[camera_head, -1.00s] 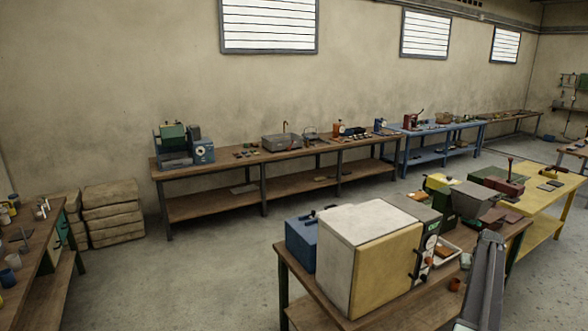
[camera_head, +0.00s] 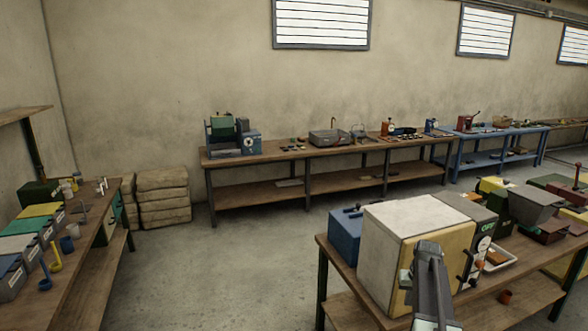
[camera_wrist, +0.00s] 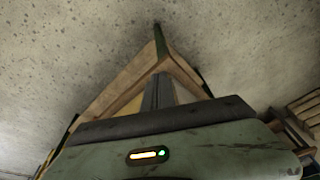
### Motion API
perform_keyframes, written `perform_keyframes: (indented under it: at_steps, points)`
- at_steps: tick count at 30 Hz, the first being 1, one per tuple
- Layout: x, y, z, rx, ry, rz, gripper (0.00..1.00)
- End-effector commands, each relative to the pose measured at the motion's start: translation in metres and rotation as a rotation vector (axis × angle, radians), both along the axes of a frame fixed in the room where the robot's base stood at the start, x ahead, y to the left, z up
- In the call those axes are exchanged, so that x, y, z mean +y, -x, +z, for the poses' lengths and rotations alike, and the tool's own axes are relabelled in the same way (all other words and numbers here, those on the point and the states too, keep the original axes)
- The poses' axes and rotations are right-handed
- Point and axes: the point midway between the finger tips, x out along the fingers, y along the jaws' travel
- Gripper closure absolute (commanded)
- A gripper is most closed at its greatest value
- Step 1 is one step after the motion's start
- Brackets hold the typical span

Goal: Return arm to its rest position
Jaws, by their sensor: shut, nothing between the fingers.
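My arm (camera_head: 431,288), grey, rises from the bottom edge in the head view, right of the middle. It overlaps the front of the white and yellow box-shaped machine (camera_head: 415,215) on the near bench; whether it touches cannot be told. In the wrist view, the green housing with a small lit indicator fills the bottom. Beyond its dark edge, my gripper (camera_wrist: 159,80) shows as two grey fingers side by side, shut with nothing between them. A wooden bench corner appears behind the fingers.
A left bench (camera_head: 98,232) carries bins and cups. Stacked sacks (camera_head: 163,195) stand by the wall. The floor (camera_head: 220,270) between the benches is clear.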

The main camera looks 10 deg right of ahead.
Motion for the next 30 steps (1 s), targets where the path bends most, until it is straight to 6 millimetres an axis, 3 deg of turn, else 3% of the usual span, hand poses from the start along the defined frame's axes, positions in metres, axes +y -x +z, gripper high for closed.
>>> perform_keyframes:
  at_steps: [1,6,9,12,15,18,30]
  points:
    - [0.052,0.006,-0.017,0.019,-0.007,0.045,1.00]
    - [0.196,0.031,-0.046,0.092,-0.024,0.184,1.00]
    - [0.271,0.059,-0.062,0.136,-0.025,0.263,1.00]
    - [0.326,0.088,-0.073,0.173,-0.021,0.325,1.00]
    - [0.358,0.109,-0.079,0.199,-0.016,0.365,1.00]
    - [0.371,0.118,-0.080,0.210,-0.014,0.381,1.00]
    - [0.372,0.117,-0.078,0.212,-0.013,0.382,1.00]
